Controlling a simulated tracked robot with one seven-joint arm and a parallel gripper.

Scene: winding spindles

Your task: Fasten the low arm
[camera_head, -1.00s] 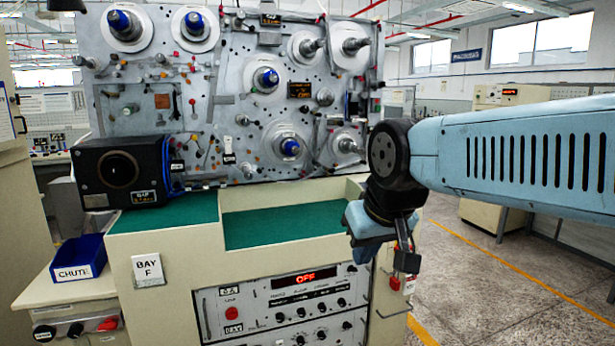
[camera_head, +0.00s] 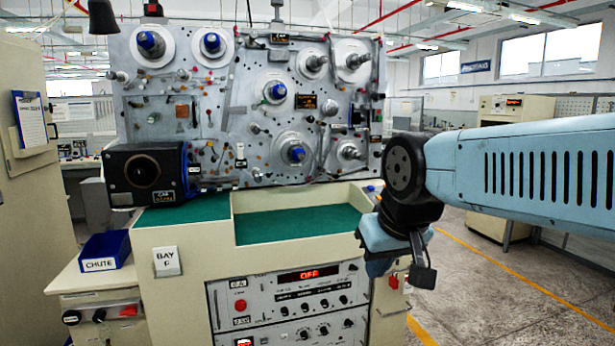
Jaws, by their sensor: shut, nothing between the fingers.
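The upright grey spindle panel (camera_head: 225,120) stands behind the bench in the head view. It carries several spindles, some blue-capped and some bare metal. Low on it are a blue-capped spindle (camera_head: 296,153) on a pale disc and a bare metal spindle (camera_head: 350,151) to its right. Thin arms and levers sit among them, too small to tell which is the low arm or how it is fastened. My gripper (camera_head: 377,266) is shut and empty, pointing down at the bench's front right corner, in front of and below the panel. Its fingertips show poorly.
A black box (camera_head: 127,187) with a round opening stands at the panel's lower left. The bench has a green recessed top (camera_head: 300,224) and a control unit reading OFF (camera_head: 300,290). A blue CHUTE bin (camera_head: 105,250) sits left. Open floor (camera_head: 490,310) lies right.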

